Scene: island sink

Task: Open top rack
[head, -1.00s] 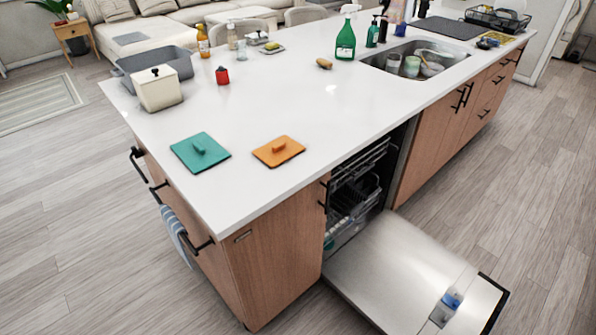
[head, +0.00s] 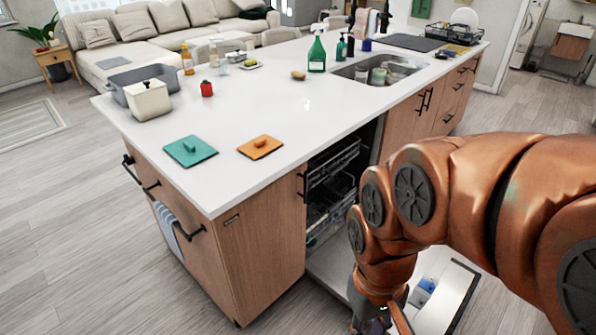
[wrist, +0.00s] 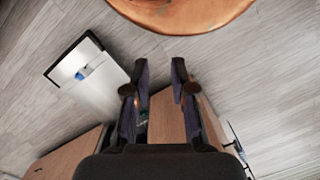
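The dishwasher's top rack (head: 335,163) is a dark wire rack inside the cavity under the counter. It sits pushed in, above the lower rack (head: 335,198). The dishwasher door (head: 440,290) is folded down, partly hidden behind my arm. My gripper (wrist: 160,66) is open and empty in the wrist view, its two fingers apart over the floor. In the head view it is at the bottom edge, in front of the open door, mostly cut off. The door also shows in the wrist view (wrist: 105,83), left of the fingers. The gripper is apart from the rack.
A towel (head: 166,228) hangs on the island's left side. Floor to the left is free.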

